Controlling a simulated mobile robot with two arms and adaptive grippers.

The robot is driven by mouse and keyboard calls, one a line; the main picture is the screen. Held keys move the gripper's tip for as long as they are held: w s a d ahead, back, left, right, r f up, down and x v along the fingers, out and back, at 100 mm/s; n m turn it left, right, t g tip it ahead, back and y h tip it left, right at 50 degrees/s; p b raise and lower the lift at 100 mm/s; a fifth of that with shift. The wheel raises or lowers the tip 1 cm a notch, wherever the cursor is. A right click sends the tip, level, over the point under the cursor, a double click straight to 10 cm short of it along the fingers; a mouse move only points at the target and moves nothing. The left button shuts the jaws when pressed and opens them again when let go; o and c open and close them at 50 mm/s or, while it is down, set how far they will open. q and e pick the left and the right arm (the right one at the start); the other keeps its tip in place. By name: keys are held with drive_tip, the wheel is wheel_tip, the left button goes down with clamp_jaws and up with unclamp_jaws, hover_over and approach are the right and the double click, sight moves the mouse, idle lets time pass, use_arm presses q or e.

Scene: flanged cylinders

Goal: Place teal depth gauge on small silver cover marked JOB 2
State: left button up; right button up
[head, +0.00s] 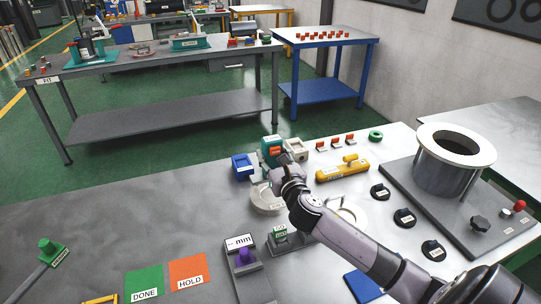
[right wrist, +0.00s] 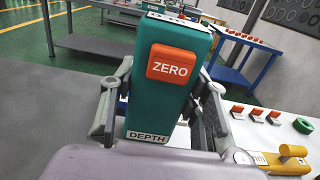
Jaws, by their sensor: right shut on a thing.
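The teal depth gauge (head: 269,147) is held upright in my right gripper (head: 278,160), above the back part of the near table. In the right wrist view the teal gauge (right wrist: 150,100) shows an orange ZERO button and a DEPTH label, with the fingers on both its sides. A silver disc (head: 264,203) lies below the gripper, partly hidden by it. I cannot read a JOB 2 mark on either. My left gripper is out of view.
A yellow tool (head: 342,168), several black labelled knobs (head: 404,217) and a flanged cylinder (head: 450,170) are to the right. A display stand (head: 240,257) stands in front.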

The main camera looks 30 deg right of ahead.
drive_tip(key=shift+r, duration=0.1)
drive_tip(key=shift+w+p, duration=0.1)
drive_tip(key=shift+p, duration=0.2)
wheel_tip(320, 180, down, 2)
drive_tip(key=shift+b, duration=0.85)
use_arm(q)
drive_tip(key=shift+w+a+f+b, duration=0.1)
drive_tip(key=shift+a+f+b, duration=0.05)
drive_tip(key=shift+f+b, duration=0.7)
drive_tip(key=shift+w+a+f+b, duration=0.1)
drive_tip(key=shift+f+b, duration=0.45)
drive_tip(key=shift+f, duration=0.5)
use_arm(e)
drive_tip(key=shift+f, duration=2)
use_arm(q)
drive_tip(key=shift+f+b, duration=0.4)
use_arm(e)
drive_tip(key=shift+f, duration=0.6)
drive_tip(key=shift+r, duration=0.1)
drive_tip(key=o, duration=1.5)
drive_tip(key=shift+c, duration=0.2)
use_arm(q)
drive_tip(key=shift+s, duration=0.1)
use_arm(e)
drive_tip(key=shift+o, duration=0.2)
